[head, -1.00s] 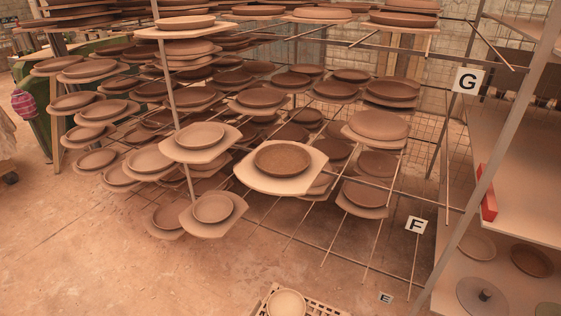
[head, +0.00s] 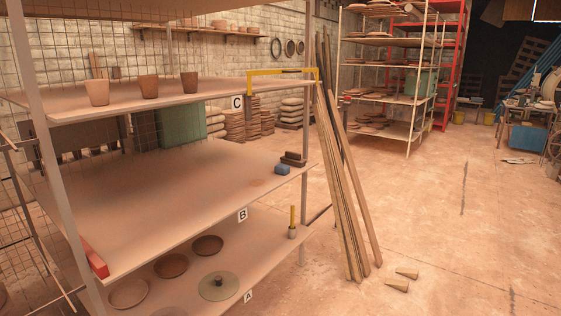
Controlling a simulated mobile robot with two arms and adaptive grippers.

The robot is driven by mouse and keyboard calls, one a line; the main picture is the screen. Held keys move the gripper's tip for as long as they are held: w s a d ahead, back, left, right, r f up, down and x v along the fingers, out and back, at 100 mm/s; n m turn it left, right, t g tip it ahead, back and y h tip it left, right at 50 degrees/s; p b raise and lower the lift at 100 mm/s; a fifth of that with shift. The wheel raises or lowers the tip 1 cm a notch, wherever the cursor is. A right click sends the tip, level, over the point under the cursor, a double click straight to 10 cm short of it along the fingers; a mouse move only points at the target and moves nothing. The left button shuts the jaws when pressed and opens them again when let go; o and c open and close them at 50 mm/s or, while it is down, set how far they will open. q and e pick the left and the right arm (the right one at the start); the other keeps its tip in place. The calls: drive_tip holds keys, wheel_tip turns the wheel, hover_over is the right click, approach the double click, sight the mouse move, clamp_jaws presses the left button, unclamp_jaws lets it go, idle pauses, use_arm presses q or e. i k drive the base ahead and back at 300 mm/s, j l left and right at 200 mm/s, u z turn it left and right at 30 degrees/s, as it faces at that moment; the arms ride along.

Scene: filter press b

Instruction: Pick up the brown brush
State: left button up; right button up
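A small dark brown block-shaped thing (head: 293,160) lies at the right end of the middle shelf (head: 160,200), the one with label B. It may be the brown brush, but it is too small to tell. A yellow-handled upright tool (head: 292,220) stands on the lower shelf. Neither my left nor my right gripper is in view.
Several cups (head: 149,87) stand on the shelf above. Plates (head: 171,266) lie on the lower shelf. Long wooden planks (head: 345,190) lean at the rack's right end, with wooden wedges (head: 400,280) on the floor. The floor (head: 450,220) to the right is mostly open.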

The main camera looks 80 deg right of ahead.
sight(290, 158)
drive_tip(key=z, duration=2.85)
drive_tip(key=i+l+u, duration=0.1)
drive_tip(key=u, duration=0.65)
drive_tip(key=i+l+u, duration=0.3)
drive_tip(key=l, duration=0.3)
drive_tip(key=i+l+u, duration=0.3)
drive_tip(key=l, duration=0.35)
drive_tip(key=i+l+u, duration=0.15)
drive_tip(key=l, duration=0.2)
drive_tip(key=i, duration=0.05)
